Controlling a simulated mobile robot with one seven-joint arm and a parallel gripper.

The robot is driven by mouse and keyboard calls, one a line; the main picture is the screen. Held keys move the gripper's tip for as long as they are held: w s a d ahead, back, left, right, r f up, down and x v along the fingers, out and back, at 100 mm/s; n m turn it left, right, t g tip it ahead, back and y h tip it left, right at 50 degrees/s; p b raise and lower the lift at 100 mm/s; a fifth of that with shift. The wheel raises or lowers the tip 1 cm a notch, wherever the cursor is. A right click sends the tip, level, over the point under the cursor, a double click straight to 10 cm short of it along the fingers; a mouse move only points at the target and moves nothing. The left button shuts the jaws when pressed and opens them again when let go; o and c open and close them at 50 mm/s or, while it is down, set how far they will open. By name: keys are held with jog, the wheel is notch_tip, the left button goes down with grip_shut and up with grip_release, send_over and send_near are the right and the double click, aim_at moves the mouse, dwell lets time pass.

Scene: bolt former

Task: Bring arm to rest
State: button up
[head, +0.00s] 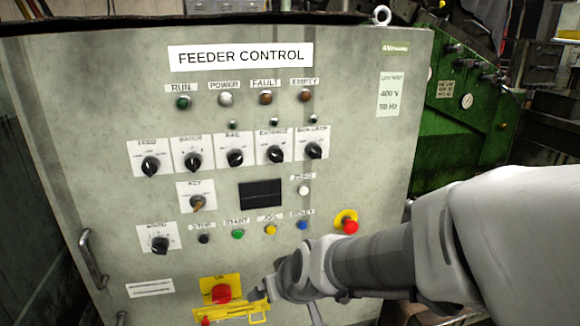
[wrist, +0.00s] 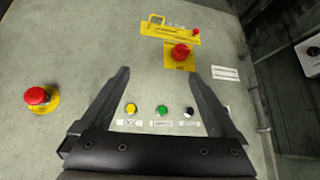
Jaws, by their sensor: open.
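My arm reaches in from the right in the head view, across the lower right of the grey feeder control cabinet (head: 350,270). My gripper (head: 262,294) is near the lower front of the cabinet, beside the yellow hasp and red switch. In the wrist view my gripper (wrist: 166,72) is open, with two dark fingers spread apart and nothing between them. The red switch on its yellow plate (wrist: 180,52) shows beyond the fingertips. The yellow, green and black buttons show between the fingers.
A red emergency button (head: 350,226) sits just above my arm. Knobs, lamps and a small dark display (head: 260,194) cover the panel. A metal door handle (head: 93,259) sticks out at lower left. A green machine (head: 465,130) stands behind the cabinet at right.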

jog(key=s+d+r+m+h, duration=0.2)
jog(key=s+d+r, duration=0.2)
jog(key=s+d, duration=0.3)
jog(key=s+d+r+m+g+h, duration=0.1)
jog(key=s+d+r+m, duration=0.1)
jog(key=s+d+r, duration=0.3)
jog(key=s+d, duration=0.2)
jog(key=d, duration=0.2)
jog(key=shift+d+r+m+h, duration=0.25)
jog(key=shift+d+m+h, duration=0.05)
jog(key=shift+d+h, duration=0.1)
notch_tip(320, 180, up, 18)
jog(key=p, duration=1.8)
jog(key=shift+a, duration=0.1)
jog(key=shift+c, duration=0.3)
